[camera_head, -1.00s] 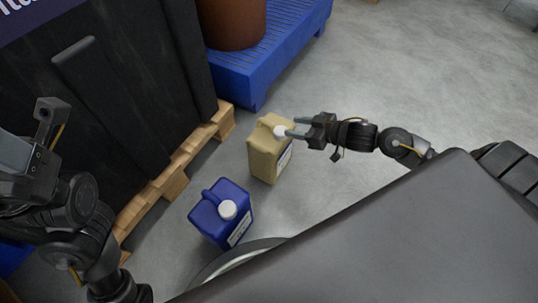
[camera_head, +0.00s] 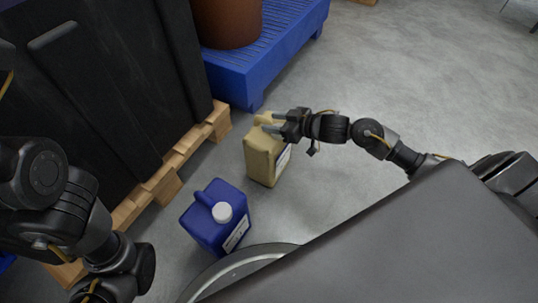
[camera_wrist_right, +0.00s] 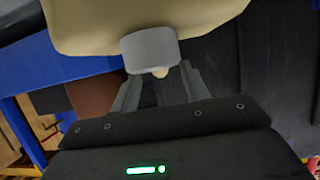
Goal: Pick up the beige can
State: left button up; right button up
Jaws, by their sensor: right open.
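The beige can (camera_head: 264,158) stands upright on the floor, label facing right. A small beige part of the can shows between the fingers. I see no firm grip. My left arm shows at the left, but its gripper is out of frame.
A blue can (camera_head: 206,222) with a white cap stands in front and left of the beige one. A wooden pallet (camera_head: 165,183) with a black box (camera_head: 110,90) is at left. A blue platform (camera_head: 262,62) bearing a brown drum (camera_head: 228,22) is behind. Floor at right is clear.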

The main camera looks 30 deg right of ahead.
jog(key=shift+b+x, duration=0.4)
jog(key=shift+x, duration=0.8)
grip_shut()
dwell(0.4)
jog(key=shift+w+d+r, duration=0.1)
jog(key=shift+r, duration=0.15)
